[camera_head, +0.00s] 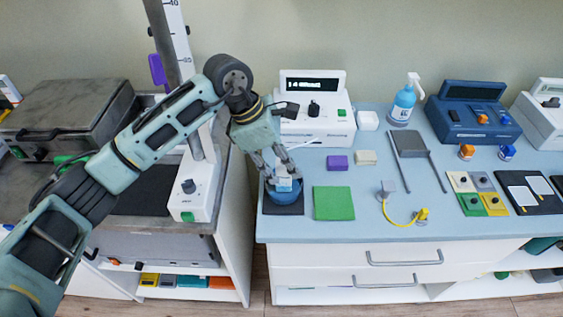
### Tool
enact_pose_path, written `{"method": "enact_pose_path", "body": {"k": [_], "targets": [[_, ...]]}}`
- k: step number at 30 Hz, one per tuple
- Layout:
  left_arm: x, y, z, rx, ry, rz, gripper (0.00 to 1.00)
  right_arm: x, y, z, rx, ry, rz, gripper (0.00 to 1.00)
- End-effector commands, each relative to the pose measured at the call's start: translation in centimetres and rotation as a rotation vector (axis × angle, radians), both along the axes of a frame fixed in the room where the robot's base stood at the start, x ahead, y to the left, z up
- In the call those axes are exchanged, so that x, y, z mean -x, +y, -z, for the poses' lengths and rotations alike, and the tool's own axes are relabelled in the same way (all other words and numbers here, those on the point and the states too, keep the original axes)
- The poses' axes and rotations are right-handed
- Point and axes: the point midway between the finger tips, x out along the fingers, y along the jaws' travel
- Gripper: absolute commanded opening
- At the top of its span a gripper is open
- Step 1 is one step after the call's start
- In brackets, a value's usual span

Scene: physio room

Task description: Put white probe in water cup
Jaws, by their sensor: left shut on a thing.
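My left gripper (280,172) reaches down over the left part of the blue table and is shut on a small white thing (285,185), which looks like the white probe. The white thing is right at the mouth of a round blue cup (286,196), which looks like the water cup. The cup stands on a dark square mat (283,210). The fingers partly hide the cup and the probe, so I cannot tell how deep the probe's tip is. My right gripper is not in view.
A green pad (333,203) lies just right of the cup. A purple block (337,162) and a beige block (366,157) lie behind it. A white device (309,131) stands at the back. A yellow cable (402,216) lies further right. The front table edge is close.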

Motion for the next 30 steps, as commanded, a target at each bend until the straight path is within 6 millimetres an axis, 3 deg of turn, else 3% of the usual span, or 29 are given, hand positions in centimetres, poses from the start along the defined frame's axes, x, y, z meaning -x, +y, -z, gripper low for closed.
{"method": "enact_pose_path", "body": {"k": [5, 6, 13, 20, 26, 30], "targets": [[-0.02, -0.01, -0.07, 0.001, -0.001, 0.000, 0.00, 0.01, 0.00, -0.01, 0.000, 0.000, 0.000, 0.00], [-0.02, -0.01, -0.07, 0.001, -0.001, 0.000, 0.31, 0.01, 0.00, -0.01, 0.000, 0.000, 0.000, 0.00], [-0.02, -0.01, -0.05, 0.001, -0.001, 0.000, 0.51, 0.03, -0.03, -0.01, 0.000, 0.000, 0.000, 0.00], [0.00, 0.01, 0.03, -0.001, 0.000, 0.000, 0.52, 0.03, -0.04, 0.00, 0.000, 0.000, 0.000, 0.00], [0.00, 0.01, 0.03, 0.000, 0.000, 0.000, 0.69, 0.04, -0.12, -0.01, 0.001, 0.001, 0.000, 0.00], [0.00, 0.01, 0.00, 0.000, 0.000, 0.000, 0.70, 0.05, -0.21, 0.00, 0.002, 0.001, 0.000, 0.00]]}}
